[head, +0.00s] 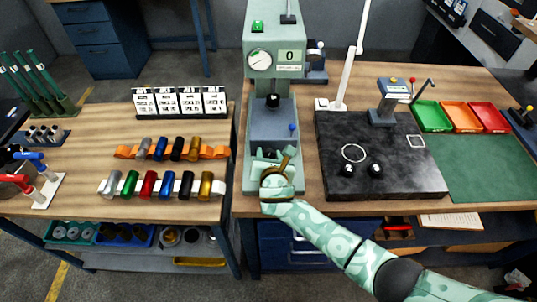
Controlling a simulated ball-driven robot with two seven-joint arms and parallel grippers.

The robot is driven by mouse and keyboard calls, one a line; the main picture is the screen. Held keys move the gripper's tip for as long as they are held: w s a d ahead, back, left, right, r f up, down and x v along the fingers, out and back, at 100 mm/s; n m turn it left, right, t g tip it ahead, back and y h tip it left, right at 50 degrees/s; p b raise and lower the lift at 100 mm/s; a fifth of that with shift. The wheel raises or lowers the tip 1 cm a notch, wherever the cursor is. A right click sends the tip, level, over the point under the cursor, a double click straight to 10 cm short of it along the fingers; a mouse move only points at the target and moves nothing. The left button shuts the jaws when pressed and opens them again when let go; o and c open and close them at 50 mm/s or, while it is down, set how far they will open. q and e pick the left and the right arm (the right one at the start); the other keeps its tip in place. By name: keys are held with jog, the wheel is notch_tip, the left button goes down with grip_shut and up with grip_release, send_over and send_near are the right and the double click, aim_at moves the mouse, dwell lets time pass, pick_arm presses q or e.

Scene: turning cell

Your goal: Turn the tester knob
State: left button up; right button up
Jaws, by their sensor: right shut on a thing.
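The tester (271,20) is a tall grey-green machine with a round dial (260,61) and a small display reading 0. It stands at the front edge of the middle bench. My right gripper (277,172) is at the low front of the tester's base, its arm coming in from the lower right. It is shut on what appears to be the tester knob, which the gripper and wrist mostly hide. How far the knob is turned cannot be seen. My left gripper is not in view.
Green, orange and red trays (432,116) stand farther right. On the left bench are coloured cylinders in rows (150,187) and a card rack (181,101).

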jog(key=shift+d+f+m+y+b, duration=0.1)
jog(key=shift+m+y+b, duration=0.3)
jog(key=shift+m, duration=0.35)
jog(key=shift+d+f+m+y+b, duration=0.1)
jog(key=shift+m+y+b, duration=0.1)
jog(key=shift+m+y, duration=0.45)
jog(key=o, duration=0.9)
jog(key=shift+r, duration=0.1)
jog(key=shift+o, duration=0.2)
jog(key=p+v, duration=0.3)
jog(key=v, duration=1.3)
jog(key=shift+s, duration=0.25)
jog(key=shift+f, duration=0.2)
